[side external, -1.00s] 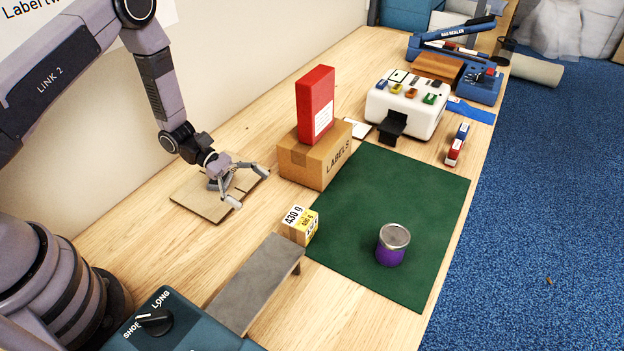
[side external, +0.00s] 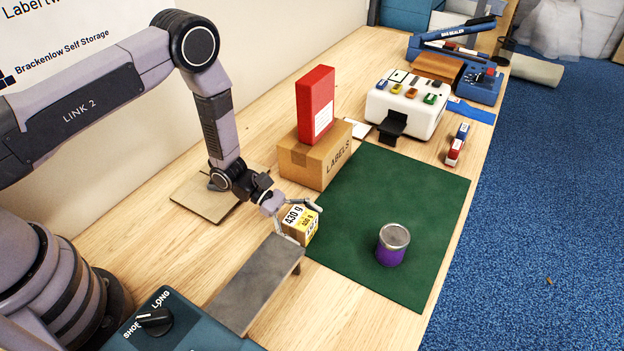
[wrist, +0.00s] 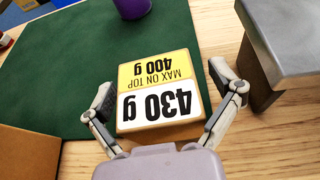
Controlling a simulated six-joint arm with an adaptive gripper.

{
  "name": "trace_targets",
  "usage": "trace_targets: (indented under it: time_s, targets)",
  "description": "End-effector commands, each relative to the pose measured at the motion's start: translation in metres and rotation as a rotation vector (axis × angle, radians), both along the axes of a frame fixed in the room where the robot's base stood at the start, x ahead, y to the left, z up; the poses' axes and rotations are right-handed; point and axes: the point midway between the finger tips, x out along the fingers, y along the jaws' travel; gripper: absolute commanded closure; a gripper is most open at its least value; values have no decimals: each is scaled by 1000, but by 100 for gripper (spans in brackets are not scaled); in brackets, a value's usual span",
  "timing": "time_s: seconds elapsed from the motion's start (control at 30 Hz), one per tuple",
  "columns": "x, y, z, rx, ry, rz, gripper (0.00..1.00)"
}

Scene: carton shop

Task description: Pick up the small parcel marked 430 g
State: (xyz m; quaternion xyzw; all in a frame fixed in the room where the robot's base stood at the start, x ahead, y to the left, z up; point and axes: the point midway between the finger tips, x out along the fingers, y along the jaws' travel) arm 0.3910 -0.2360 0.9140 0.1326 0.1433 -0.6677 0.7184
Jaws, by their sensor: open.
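The small parcel marked 430 g (side external: 299,224) is a brown box with a white and yellow label, standing on the wood at the left edge of the green mat. In the wrist view the parcel (wrist: 158,92) shows its label upside down, with "MAX ON TOP 400 g" on the yellow part. My gripper (side external: 299,220) is at the parcel, with one finger on either side of it. In the wrist view my gripper (wrist: 163,100) is open, its fingers flanking the near part of the parcel. Whether either finger touches it I cannot tell.
A grey raised platform (side external: 255,283) stands close beside the parcel. A LABELS carton (side external: 310,165) bearing a red box (side external: 315,105) stands behind it. A purple tin (side external: 392,247) stands on the green mat (side external: 420,190), which is otherwise largely clear.

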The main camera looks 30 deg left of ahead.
Motion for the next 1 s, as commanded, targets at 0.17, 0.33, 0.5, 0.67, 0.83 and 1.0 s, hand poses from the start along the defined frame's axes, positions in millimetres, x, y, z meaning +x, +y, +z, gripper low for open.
trace_targets:
  time_s: [0.17, 0.33, 0.5, 0.67, 0.83, 1.0]
  targets:
    - [0, -1, 0, 0, 0, 0, 9]
    - [0, -1, 0, 0, 0, 0, 26]
    - [0, -1, 0, 0, -1, 0, 48]
    - [0, -1, 0, 1, -1, 0, 64]
    - [0, -1, 0, 0, -2, -1, 66]
    - [0, -1, 2, 1, -1, -2, 67]
